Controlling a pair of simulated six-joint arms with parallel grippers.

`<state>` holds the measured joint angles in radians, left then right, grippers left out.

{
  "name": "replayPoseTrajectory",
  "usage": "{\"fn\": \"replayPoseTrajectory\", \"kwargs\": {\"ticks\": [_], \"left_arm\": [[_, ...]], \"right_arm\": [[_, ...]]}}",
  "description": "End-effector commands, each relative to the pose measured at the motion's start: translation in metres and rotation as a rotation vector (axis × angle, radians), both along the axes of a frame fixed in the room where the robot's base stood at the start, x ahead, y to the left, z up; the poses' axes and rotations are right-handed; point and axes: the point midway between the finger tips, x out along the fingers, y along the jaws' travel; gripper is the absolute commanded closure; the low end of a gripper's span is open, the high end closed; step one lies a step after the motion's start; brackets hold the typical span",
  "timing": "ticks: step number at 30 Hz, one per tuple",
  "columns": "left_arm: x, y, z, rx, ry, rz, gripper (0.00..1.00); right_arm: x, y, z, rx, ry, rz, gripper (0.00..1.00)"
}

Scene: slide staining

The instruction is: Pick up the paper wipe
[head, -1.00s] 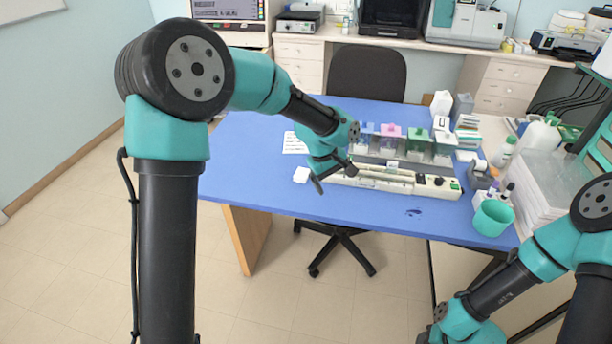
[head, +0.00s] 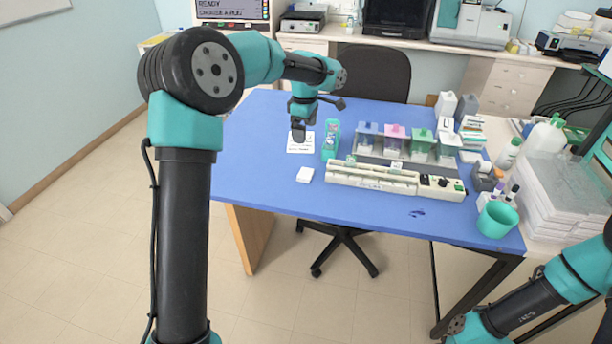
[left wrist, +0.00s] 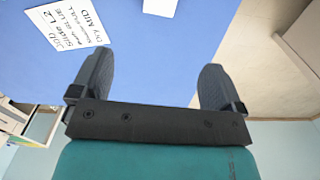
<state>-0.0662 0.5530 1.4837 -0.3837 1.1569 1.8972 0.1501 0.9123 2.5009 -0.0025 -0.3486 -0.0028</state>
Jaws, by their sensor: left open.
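The paper wipe looks to be the small white square pad (head: 305,174) lying on the blue table, left of the white slide rack. A white piece at the top edge of the left wrist view (left wrist: 160,6) looks like the same pad, partly cut off. My left gripper (head: 319,119) is open and empty. It is above the table's back left part, beyond the pad and over a printed white card (head: 301,147). Its two spread fingers show in the left wrist view (left wrist: 155,78). My right gripper is not in view; only part of that arm shows.
A teal and white box (head: 331,140) stands close to the left gripper's right. Right of it are the long white slide rack (head: 385,180) and several coloured staining jars (head: 395,140). A teal cup (head: 497,219) stands at the right edge. A blue stain (head: 417,213) marks clear front table.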

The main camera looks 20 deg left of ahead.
Motion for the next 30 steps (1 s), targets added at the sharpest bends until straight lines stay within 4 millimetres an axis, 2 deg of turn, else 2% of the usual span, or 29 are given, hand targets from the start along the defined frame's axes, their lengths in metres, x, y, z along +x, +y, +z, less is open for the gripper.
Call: {"fn": "replayPoseTrajectory", "kwargs": {"ticks": [21, 25, 30], "left_arm": [[0.000, 0.000, -0.110, 0.000, 0.003, -0.002, 0.06], [0.000, 0.000, -0.119, -0.001, 0.001, -0.001, 0.06], [0.000, 0.000, -0.120, -0.001, 0.000, -0.001, 0.06]], "right_arm": [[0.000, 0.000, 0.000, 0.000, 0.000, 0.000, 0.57], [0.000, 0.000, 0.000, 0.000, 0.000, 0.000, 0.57], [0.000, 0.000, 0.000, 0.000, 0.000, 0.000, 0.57]]}}
